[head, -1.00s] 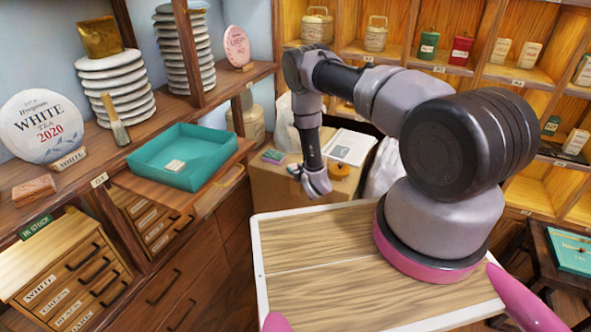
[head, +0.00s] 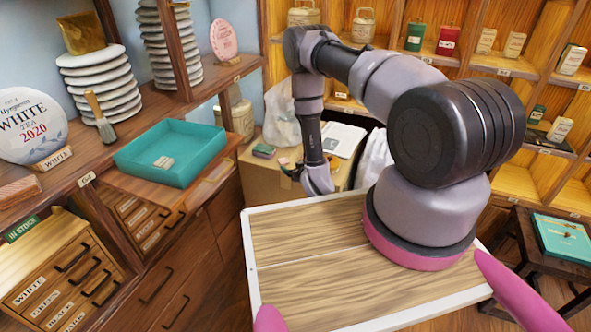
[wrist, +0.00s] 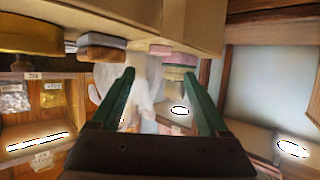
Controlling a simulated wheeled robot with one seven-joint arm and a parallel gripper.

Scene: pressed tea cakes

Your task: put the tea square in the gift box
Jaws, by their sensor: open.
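A small brown-and-grey block on the cardboard carton, likely the tea square (wrist: 100,42), shows in the wrist view ahead of my left finger. In the head view it is too small to tell clearly. The gift box appears to be the open teal box (head: 206,163) on the wooden ledge at left, with small pale pieces (head: 164,162) inside. My gripper (wrist: 158,76) is open and empty, its green fingers spread apart. In the head view it hangs by the carton, right of the teal box, its fingertips hard to make out.
The carton (head: 256,188) also carries a pink-and-green stack (head: 263,150), a yellow round thing (wrist: 30,37) and a white sheet (head: 345,138). A closed teal box (head: 565,240) lies on a stool at right.

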